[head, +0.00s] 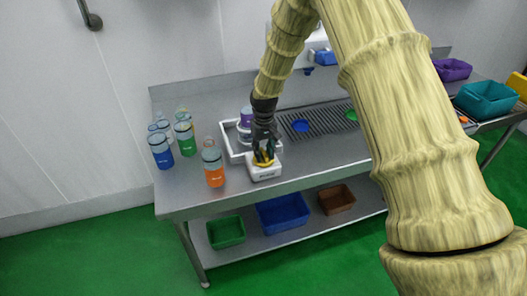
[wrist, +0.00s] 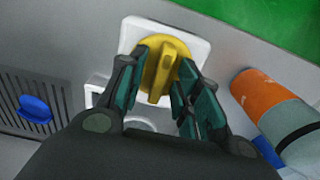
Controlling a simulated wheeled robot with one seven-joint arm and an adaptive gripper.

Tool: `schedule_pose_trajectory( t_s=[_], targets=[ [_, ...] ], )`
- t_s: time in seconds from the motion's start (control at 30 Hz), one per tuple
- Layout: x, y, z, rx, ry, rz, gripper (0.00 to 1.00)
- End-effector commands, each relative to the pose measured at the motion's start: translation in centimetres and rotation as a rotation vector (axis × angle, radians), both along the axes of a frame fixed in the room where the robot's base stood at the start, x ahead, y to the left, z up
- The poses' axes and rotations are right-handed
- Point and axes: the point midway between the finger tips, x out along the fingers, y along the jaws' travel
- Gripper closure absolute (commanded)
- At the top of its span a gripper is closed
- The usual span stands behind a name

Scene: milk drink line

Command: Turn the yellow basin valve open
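The yellow valve knob (wrist: 153,85) is round with a raised bar across it, and it sits on a white block (wrist: 195,48). In the head view the white block (head: 265,174) stands near the front edge of the metal table, with the yellow knob (head: 263,164) mostly hidden under my gripper. My gripper (wrist: 157,90) is over the knob with one finger on each side of the bar. The fingers are apart and look close to the bar or touching it; I cannot tell if they grip it.
An orange bottle (head: 214,168) stands just left of the white block. Several more bottles, blue (head: 161,151) and green (head: 185,138), stand farther left. A white tray (head: 228,141) is behind my gripper, with a drain grate (head: 325,118) to its right. Bins (head: 282,213) sit on the lower shelf.

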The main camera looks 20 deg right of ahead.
Motion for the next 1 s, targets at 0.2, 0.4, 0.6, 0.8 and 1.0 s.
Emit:
schedule_pose_trajectory(
  t_s=[0.2, 0.4, 0.6, 0.8, 1.0],
  targets=[
    [0.00, 0.01, 0.01, 0.000, 0.000, 0.000, 1.00],
    [0.00, 0.00, 0.02, 0.000, 0.000, 0.001, 1.00],
    [0.00, -0.04, 0.00, 0.000, 0.000, 0.029, 1.00],
    [0.02, -0.03, -0.05, 0.000, -0.001, 0.125, 1.00],
    [0.03, -0.06, -0.07, 0.001, -0.001, 0.288, 1.00]
  ],
)
